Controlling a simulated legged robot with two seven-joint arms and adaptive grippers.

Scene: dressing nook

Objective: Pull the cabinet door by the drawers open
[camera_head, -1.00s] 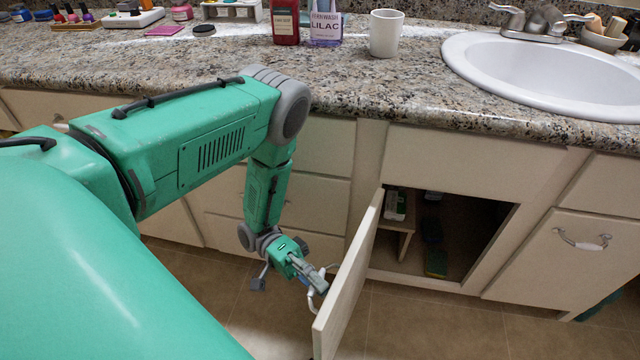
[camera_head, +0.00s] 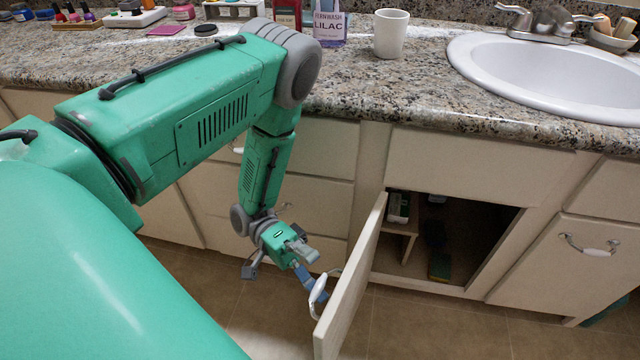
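The cabinet door (camera_head: 350,285) by the drawers stands swung well out from its frame, seen nearly edge-on. Its pale handle (camera_head: 318,291) is on the door face turned to the left. My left gripper (camera_head: 289,268) is just left of the handle, with its fingers spread apart. One finger shows very close to the handle; I cannot tell whether it touches. The handle is not enclosed by the fingers. My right gripper is not in view.
The dark cabinet opening (camera_head: 470,235) shows a small wooden shelf (camera_head: 408,228) and a sponge-like item (camera_head: 440,265). Drawers (camera_head: 325,165) are behind my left arm. The granite counter (camera_head: 400,95) holds a white mug (camera_head: 391,34), bottles and a sink (camera_head: 550,70).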

